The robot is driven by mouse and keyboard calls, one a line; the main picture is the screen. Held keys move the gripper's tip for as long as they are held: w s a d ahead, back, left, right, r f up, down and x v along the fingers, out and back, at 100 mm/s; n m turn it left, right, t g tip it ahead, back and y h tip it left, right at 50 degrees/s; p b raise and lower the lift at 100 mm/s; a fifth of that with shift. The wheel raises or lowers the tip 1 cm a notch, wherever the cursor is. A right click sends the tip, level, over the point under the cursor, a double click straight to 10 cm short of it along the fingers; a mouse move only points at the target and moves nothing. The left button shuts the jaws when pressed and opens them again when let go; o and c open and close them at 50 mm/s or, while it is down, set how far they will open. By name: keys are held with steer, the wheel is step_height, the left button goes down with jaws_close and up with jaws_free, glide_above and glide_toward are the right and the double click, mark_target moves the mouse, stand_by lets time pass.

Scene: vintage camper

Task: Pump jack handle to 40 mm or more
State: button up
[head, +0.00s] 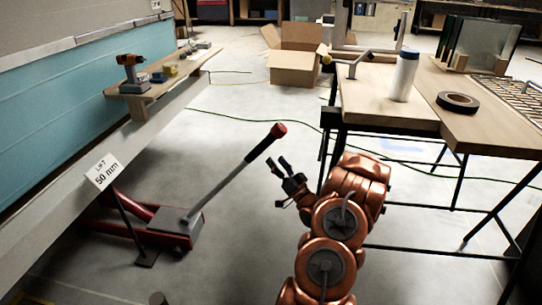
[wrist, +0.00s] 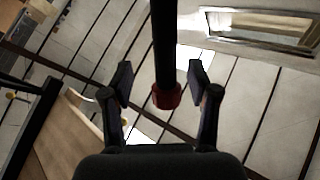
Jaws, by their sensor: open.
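The jack handle (head: 237,170) is a grey lever with a red and black tip. It slants up and to the right from the red and grey floor jack (head: 172,222), which stands at the camper's lower edge. My gripper (head: 281,167) is open, a little to the right of and below the handle's tip in the head view. In the wrist view the dark handle (wrist: 164,50) with its red end (wrist: 166,95) shows between the two fingers of my gripper (wrist: 164,82). Both fingers look apart from it. A sign (head: 104,171) reading "LIFT 50 mm" stands by the jack.
A workbench (head: 390,110) on black legs stands close on the right, with a white bottle (head: 404,75) and a tape roll (head: 457,102). A green cable (head: 250,115) crosses the floor.

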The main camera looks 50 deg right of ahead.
steer(key=shift+v, duration=2.45)
steer(key=w+a+n+g+y+p, duration=0.1)
steer(key=w+a+n+g+p, duration=0.1)
steer(key=w+a+g+p, duration=0.4)
steer(key=a+r+n+g+p, duration=0.1)
steer(key=a+r+g+p, duration=0.45)
steer(key=r, duration=0.35)
steer(key=a+r+n+g+p, duration=0.1)
steer(key=a+r+g+p, duration=0.4)
steer(key=r, duration=0.4)
steer(key=s+a+r+n+g+y+p, duration=0.3)
steer(key=s+a+r+g+p, duration=0.4)
steer(key=s+a+r+p, duration=1.1)
steer(key=s+a+r, duration=0.8)
steer(key=s+a, duration=0.3)
steer(key=s, duration=0.1)
steer(key=shift+a+r+n+g+y+p, duration=0.35)
steer(key=shift+n+y, duration=0.05)
